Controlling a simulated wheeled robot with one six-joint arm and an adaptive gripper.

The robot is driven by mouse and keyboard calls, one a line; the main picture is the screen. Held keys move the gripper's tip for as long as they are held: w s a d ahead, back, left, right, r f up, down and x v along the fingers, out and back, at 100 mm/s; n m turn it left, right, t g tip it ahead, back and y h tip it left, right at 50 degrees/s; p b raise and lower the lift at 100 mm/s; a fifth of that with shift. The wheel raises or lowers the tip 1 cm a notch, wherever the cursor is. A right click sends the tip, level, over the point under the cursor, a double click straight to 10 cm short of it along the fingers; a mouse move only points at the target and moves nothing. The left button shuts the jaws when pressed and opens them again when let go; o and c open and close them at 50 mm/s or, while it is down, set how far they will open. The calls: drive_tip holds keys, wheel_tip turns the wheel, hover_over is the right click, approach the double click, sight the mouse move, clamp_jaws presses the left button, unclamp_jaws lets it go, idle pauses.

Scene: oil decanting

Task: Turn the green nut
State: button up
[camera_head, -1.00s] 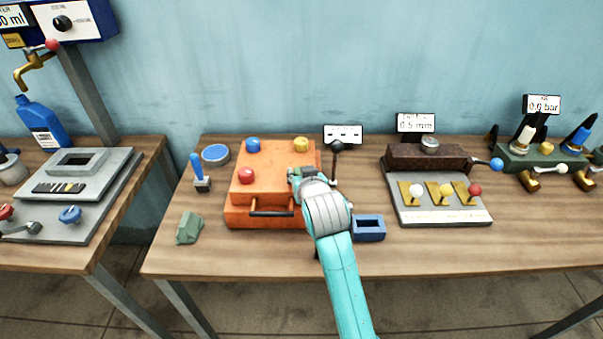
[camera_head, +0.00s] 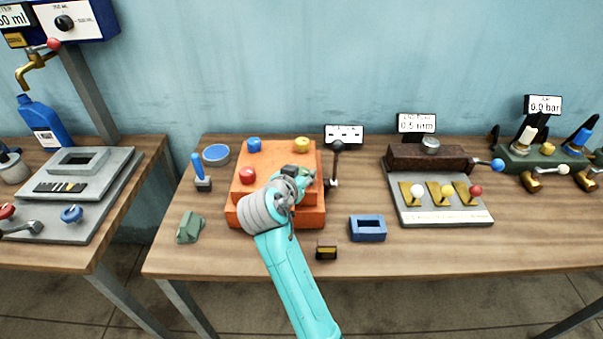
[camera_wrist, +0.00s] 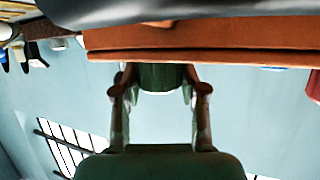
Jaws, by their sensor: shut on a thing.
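My gripper (camera_head: 300,174) is over the front right part of the orange box (camera_head: 245,205), with the arm coming from the lower right. In the wrist view, my gripper (camera_wrist: 160,92) has its two fingers on either side of the dark green nut (camera_wrist: 160,77), and they are shut on it. The nut lies against the orange box (camera_wrist: 200,42), which fills the top of that upside-down view. In the head view my gripper and wrist largely hide the nut. Red (camera_head: 247,175), blue (camera_head: 254,145) and yellow (camera_head: 301,144) knobs stand at the other corners of the box top.
A black-knobbed lever (camera_head: 337,146) stands close right of the box. A blue frame (camera_head: 367,237) and a small dark and yellow block (camera_head: 326,250) lie at the front. A green block (camera_head: 189,227) and blue-handled switch (camera_head: 198,168) are on the left. A switch panel (camera_head: 445,214) stands right.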

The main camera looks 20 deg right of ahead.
idle(0.3)
drive_tip(key=o, duration=1.2)
drive_tip(key=shift+c, duration=0.2)
drive_tip(key=shift+a, duration=0.1)
drive_tip(key=v, duration=1.2)
